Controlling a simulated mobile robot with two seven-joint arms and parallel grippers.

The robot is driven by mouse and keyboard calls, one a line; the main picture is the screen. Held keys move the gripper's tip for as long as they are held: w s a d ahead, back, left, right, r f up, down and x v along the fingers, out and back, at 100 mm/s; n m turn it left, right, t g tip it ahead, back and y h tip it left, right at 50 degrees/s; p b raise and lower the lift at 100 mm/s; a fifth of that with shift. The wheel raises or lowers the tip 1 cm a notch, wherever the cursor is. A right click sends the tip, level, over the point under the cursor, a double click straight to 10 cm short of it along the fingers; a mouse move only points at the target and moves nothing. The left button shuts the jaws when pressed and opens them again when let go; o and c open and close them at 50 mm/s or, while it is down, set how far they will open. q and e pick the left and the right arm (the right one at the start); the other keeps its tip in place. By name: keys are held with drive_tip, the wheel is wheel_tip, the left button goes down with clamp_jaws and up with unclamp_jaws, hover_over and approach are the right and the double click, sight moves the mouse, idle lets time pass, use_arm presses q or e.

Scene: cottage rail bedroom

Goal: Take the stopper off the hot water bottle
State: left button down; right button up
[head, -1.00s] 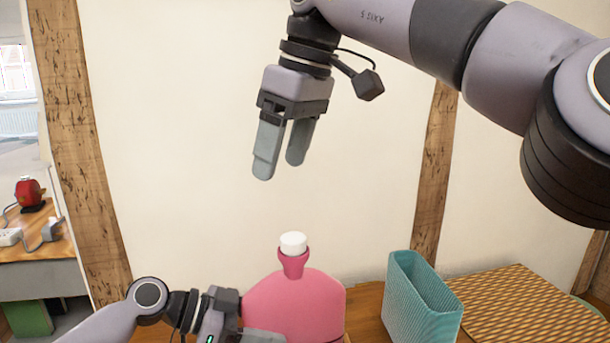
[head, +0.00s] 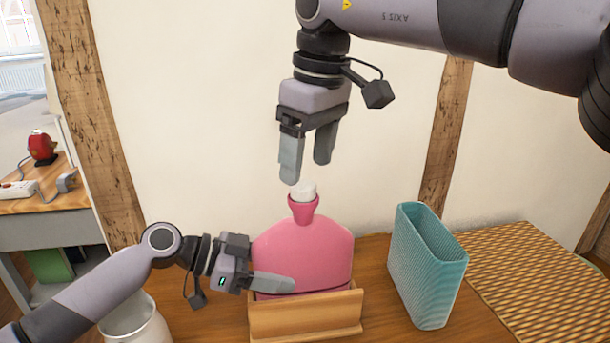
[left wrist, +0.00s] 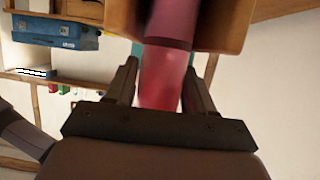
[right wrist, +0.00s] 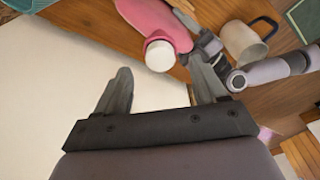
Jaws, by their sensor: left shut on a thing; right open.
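The pink hot water bottle (head: 315,248) stands upright in a wooden holder (head: 306,316) on the table. Its white stopper (head: 306,191) sits in the neck at the top. My left gripper (head: 272,283) is shut on the bottle's lower body from the left, and the pink body shows between its fingers in the left wrist view (left wrist: 160,85). My right gripper (head: 306,172) is open and empty, pointing down just above the stopper. In the right wrist view the stopper (right wrist: 160,56) lies beyond the fingertips, between them.
A teal ribbed container (head: 428,265) stands right of the bottle. A woven mat (head: 535,275) lies further right. A pale mug (head: 135,318) is at the lower left, below my left arm. The wall behind is bare between timber posts.

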sight(304, 183)
drive_tip(key=shift+w+a+f, duration=0.1)
drive_tip(key=shift+a+f, duration=0.05)
drive_tip(key=shift+f, duration=0.75)
drive_tip(key=shift+w+a+f, duration=0.1)
drive_tip(key=shift+f, duration=0.8)
drive_tip(key=c, duration=1.3)
drive_tip(key=n, duration=0.4)
drive_tip(key=shift+g+y, duration=0.3)
drive_tip(key=n, duration=0.4)
drive_tip(key=shift+w+g, duration=0.1)
drive_tip(key=shift+g, duration=0.2)
drive_tip(key=n, duration=0.6)
drive_tip(key=shift+w+a+r+n+g, duration=0.1)
drive_tip(key=shift+w+n+g, duration=0.05)
drive_tip(key=shift+n+g, duration=0.2)
drive_tip(key=shift+n, duration=0.85)
